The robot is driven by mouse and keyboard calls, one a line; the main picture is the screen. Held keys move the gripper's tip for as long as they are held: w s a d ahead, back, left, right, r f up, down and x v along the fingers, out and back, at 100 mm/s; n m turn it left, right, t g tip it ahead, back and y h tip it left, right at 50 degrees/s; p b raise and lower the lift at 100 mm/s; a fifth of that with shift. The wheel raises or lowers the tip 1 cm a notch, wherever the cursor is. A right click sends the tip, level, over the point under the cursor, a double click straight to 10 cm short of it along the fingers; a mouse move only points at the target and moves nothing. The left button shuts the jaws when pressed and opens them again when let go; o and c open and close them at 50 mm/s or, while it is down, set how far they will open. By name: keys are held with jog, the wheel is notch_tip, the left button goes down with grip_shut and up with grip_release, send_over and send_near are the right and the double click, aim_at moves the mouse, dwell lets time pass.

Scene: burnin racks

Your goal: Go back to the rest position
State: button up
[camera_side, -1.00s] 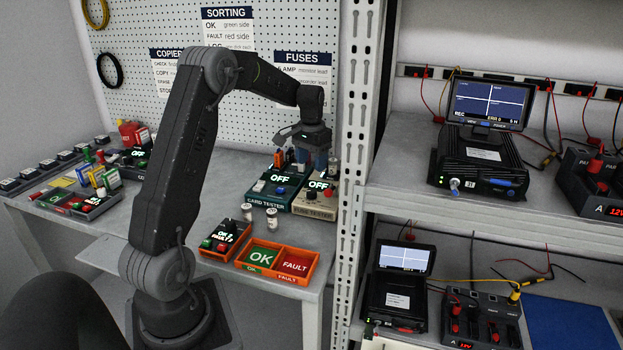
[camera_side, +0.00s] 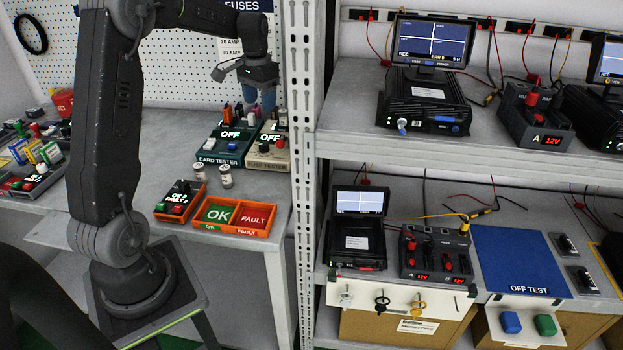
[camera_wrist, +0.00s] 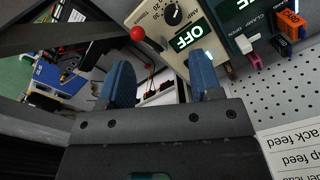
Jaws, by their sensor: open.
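My gripper (camera_side: 259,98) hangs in the air above the testers at the right end of the bench, close to the shelf post. In the wrist view my gripper (camera_wrist: 163,85) shows two blue fingers spread apart with nothing between them. Below it stand the green card tester (camera_side: 226,146) and the beige fuse tester (camera_side: 266,153), both with displays reading OFF. The fuse tester (camera_wrist: 165,48) and the card tester (camera_wrist: 222,18) also show at the top of the wrist view.
A metal shelf post (camera_side: 302,180) stands just right of my gripper. The shelf beyond holds recorders with monitors (camera_side: 428,95) and power units (camera_side: 535,118). An orange OK/FAULT tray (camera_side: 236,216) sits at the bench front, with small jars (camera_side: 226,176) behind. A pegboard (camera_side: 180,62) stands behind.

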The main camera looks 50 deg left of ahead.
jog(key=s+d+r+m+t, duration=0.1)
jog(key=s+d+t, duration=0.1)
jog(key=s+d, duration=0.4)
jog(key=s+d+r+m+t, duration=0.1)
jog(key=s+d, duration=0.5)
jog(key=d, duration=0.7)
jog(key=s+d+r+t, duration=0.2)
jog(key=s+d, duration=0.5)
jog(key=d, duration=0.3)
jog(key=shift+d+r+m+t, duration=0.2)
jog(key=shift+r+m+t, duration=0.1)
jog(key=shift+r+m, duration=0.1)
